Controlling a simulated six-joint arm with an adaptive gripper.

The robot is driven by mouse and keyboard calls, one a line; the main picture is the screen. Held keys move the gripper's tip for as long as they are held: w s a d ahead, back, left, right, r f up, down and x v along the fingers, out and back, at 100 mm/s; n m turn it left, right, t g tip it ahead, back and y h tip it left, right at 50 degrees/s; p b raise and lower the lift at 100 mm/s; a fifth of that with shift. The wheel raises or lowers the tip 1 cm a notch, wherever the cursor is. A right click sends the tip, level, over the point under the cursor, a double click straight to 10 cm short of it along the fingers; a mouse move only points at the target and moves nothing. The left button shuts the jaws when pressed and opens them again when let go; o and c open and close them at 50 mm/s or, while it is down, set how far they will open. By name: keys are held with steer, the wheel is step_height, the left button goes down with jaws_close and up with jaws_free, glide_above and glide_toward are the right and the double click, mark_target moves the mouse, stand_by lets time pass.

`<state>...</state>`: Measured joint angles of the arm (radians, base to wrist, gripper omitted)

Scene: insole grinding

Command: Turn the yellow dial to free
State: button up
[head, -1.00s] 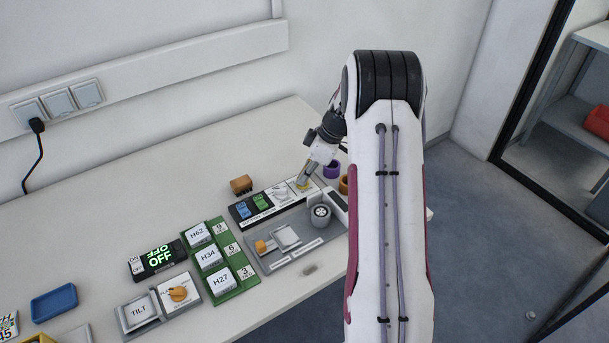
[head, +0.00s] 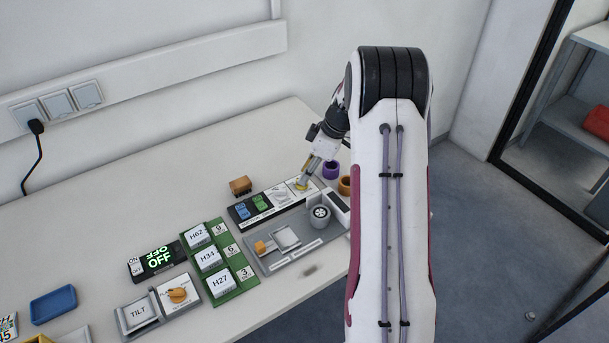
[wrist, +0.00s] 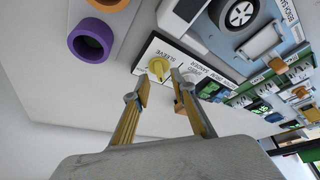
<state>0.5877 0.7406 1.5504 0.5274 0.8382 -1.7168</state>
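The yellow dial (wrist: 159,67) shows in the wrist view on a white panel with the label SLEEVE, just beyond my fingertips. My gripper (wrist: 163,92) is open, its two yellow fingers apart, with the dial in line with the gap between them and nothing held. In the head view my gripper (head: 308,172) points down over the yellow dial (head: 301,184) at the right end of the panel. The dial's markings are too small to read.
A purple ring (wrist: 91,40) and an orange ring (head: 345,185) stand right of the panel. A grey fixture with a wheel (head: 320,212) stands in front. A small brown block (head: 241,185) is behind the panel. Bare table (head: 120,225) lies at the left.

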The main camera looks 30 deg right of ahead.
steer(key=shift+v, duration=2.65)
steer(key=s+a+r+m+h, duration=0.1)
steer(key=s+a+r+m, duration=0.2)
steer(key=s+a+r, duration=0.3)
steer(key=s+a+r+m+t+h, duration=0.1)
steer(key=s+a+r+m, duration=0.2)
steer(key=s+a+r, duration=0.3)
steer(key=s+a+r+m+t+h, duration=0.1)
steer(key=s+a+r, duration=0.5)
steer(key=s+a, duration=0.8)
steer(key=shift+s+m, duration=0.9)
steer(key=shift+s, duration=1.7)
steer(key=shift+r, duration=0.1)
